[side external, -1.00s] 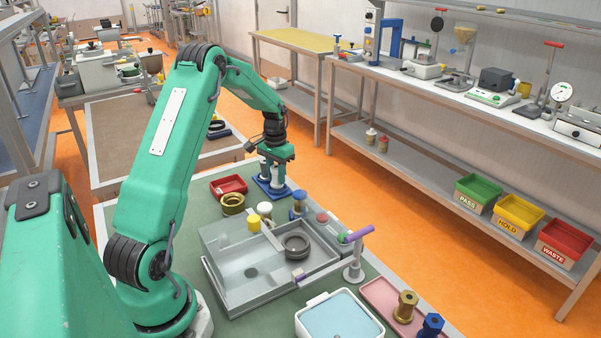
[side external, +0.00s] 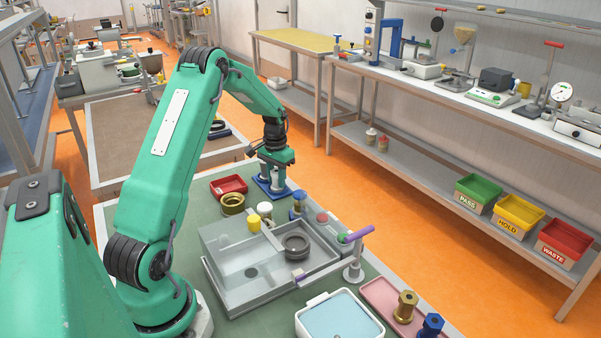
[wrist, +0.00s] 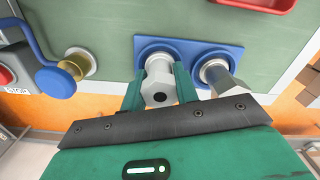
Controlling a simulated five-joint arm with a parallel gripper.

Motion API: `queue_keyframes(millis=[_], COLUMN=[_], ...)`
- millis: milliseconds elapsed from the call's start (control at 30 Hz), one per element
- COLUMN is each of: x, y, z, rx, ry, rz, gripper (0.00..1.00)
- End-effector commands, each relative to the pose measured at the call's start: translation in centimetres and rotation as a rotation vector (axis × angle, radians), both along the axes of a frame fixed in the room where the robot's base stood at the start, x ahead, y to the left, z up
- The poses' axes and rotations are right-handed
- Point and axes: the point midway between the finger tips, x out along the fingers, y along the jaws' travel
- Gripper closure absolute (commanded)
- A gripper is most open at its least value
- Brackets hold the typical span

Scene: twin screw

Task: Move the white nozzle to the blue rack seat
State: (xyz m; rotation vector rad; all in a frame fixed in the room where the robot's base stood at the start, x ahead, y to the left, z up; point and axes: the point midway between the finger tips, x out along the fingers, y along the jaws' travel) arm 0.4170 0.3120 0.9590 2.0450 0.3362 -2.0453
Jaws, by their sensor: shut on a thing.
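The white nozzle (wrist: 159,78) is between the fingers of my gripper (wrist: 158,92), which is shut on it. It stands over the left part of the blue rack (wrist: 143,45) in the wrist view; I cannot tell if it rests fully in the seat. A second, greyish nozzle (wrist: 216,72) stands in the right seat of the rack. In the side view my gripper (side external: 271,166) is low over the blue rack (side external: 286,192) at the far end of the green table, and it partly hides both nozzles.
A red tray (side external: 229,185) and a brass ring (side external: 232,204) lie close to the rack. A grey basin (side external: 245,285) with a dark ring (side external: 296,246) is nearer. In the wrist view a blue-handled brass fitting (wrist: 75,66) and a red stop button (wrist: 5,76) are at left.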

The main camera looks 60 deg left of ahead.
Motion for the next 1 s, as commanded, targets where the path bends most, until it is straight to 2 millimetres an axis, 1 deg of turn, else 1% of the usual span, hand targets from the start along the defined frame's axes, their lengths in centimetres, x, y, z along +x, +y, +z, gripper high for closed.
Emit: queue_keyframes(millis=[400, 433, 533, 733, 767, 800, 867, 900, 1000], x=[0.01, 0.01, 0.01, 0.01, 0.0, 0.0, 0.0, 0.0, 0.0], y=[0.0, 0.0, 0.0, 0.0, 0.0, 0.0, 0.0, 0.0, 0.0], z=[0.01, 0.02, 0.02, 0.02, 0.0, 0.0, 0.0, 0.0, 0.0], rx=[0.0, 0.0, 0.0, 0.0, 0.0, 0.0, 0.0, 0.0, 0.0], ry=[0.0, 0.0, 0.0, 0.0, 0.0, 0.0, 0.0, 0.0, 0.0], rz=[0.0, 0.0, 0.0, 0.0, 0.0, 0.0, 0.0, 0.0, 0.0], gripper=[0.92, 0.64, 0.45, 0.45, 0.41, 0.33, 0.21, 0.19, 0.19])
